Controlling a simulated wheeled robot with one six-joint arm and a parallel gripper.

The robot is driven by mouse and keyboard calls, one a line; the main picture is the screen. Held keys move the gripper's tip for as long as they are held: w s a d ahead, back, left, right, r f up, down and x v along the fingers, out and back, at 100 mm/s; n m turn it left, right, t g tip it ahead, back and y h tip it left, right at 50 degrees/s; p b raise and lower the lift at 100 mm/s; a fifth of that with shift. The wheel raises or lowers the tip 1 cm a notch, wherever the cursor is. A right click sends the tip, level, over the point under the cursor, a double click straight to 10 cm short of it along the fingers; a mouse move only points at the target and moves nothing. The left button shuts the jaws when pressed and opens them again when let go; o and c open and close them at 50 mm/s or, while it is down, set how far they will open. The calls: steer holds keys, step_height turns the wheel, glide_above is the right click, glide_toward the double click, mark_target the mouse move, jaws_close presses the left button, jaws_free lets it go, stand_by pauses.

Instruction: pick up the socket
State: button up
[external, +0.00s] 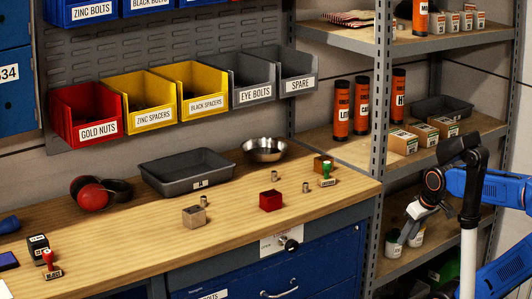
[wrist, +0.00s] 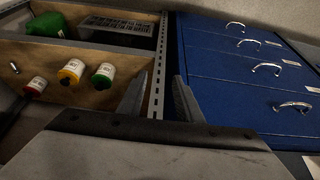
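I cannot tell which is the socket. My gripper (external: 405,236) hangs off the bench's right end, in front of the shelf unit, well away from all three. In the wrist view my gripper (wrist: 160,92) has its two fingers apart with nothing between them. No socket shows in that view.
The bench also holds a grey tray (external: 187,172), steel bowl (external: 264,149), red box (external: 271,200), tan box (external: 194,216), red earmuffs (external: 93,194) and stamps. Label bins hang behind. A metal shelf post (external: 379,90) stands between bench and shelves. Blue drawers (wrist: 245,75) show in the wrist view.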

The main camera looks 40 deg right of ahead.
steer(key=shift+o, duration=0.3)
steer(key=w+a+r+m+g, duration=0.1)
steer(key=w+a+r+m, duration=0.15)
steer(key=a+r, duration=0.4)
steer(key=w+a+r+m+g+y, duration=0.1)
steer(key=w+a+r+g, duration=0.15)
steer(key=r, duration=0.75)
steer(key=w+a+r+m+g, duration=0.1)
steer(key=w+a+r, duration=0.2)
steer(key=a+r, duration=0.4)
steer(key=w+a+r+m+h, duration=0.1)
steer(key=w+a+r+m, duration=0.95)
steer(key=r+m, duration=0.25)
glide_above(306, 192)
steer(key=d, duration=0.1)
steer(key=shift+n, duration=0.25)
step_height(306, 192, down, 12)
steer(key=shift+w+r, duration=0.1)
steer(key=shift+r, duration=0.05)
steer(key=shift+w+a+f, duration=0.1)
steer(key=shift+f, duration=1.25)
steer(key=shift+w+a+f, duration=0.1)
steer(key=shift+f, duration=1.2)
jaws_close()
